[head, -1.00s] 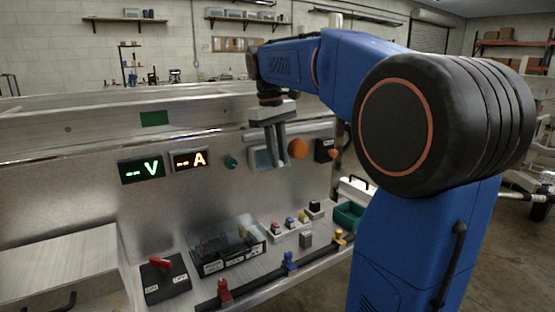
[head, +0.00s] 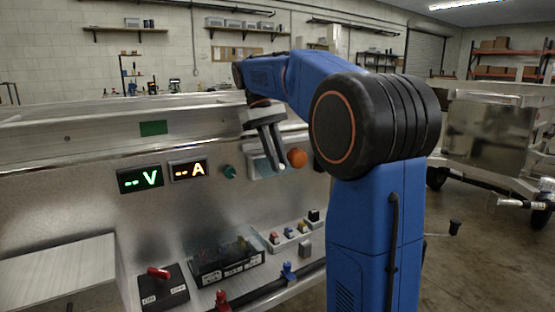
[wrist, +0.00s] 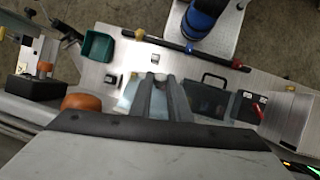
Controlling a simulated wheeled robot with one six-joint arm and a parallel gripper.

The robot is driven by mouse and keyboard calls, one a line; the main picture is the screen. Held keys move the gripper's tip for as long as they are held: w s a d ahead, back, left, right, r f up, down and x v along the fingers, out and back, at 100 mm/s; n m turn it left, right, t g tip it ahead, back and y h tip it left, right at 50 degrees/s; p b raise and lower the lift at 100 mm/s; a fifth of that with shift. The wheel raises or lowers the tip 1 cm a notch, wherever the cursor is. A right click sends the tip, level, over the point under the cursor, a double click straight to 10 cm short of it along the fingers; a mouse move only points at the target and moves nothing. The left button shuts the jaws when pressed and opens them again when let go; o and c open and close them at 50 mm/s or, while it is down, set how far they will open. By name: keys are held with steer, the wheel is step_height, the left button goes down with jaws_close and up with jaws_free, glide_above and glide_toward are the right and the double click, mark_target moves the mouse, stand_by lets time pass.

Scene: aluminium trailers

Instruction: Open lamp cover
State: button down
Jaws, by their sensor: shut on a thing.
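The lamp cover appears to be the pale, bluish panel (head: 256,167) on the upright metal face, left of an orange dome (head: 297,157). My gripper (head: 277,168) reaches down over it, its two long grey fingers tilted and close together. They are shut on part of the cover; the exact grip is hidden. A small pale round end shows by the fingertips. In the wrist view the fingers (wrist: 158,82) point away from the camera, with the pale cover (wrist: 130,95) beside them. How far the cover stands from the face cannot be told.
A green knob (head: 229,172) and lit V (head: 141,178) and A (head: 188,170) displays sit left of the cover. Below are a dark clear-lidded box (head: 227,264), a red-handled switch (head: 162,285) and several small buttons. A green bin (wrist: 97,46) shows in the wrist view.

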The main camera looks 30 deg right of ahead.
steer(key=c, duration=1.7)
jaws_free()
steer(key=shift+o, duration=0.2)
steer(key=shift+f, duration=0.1)
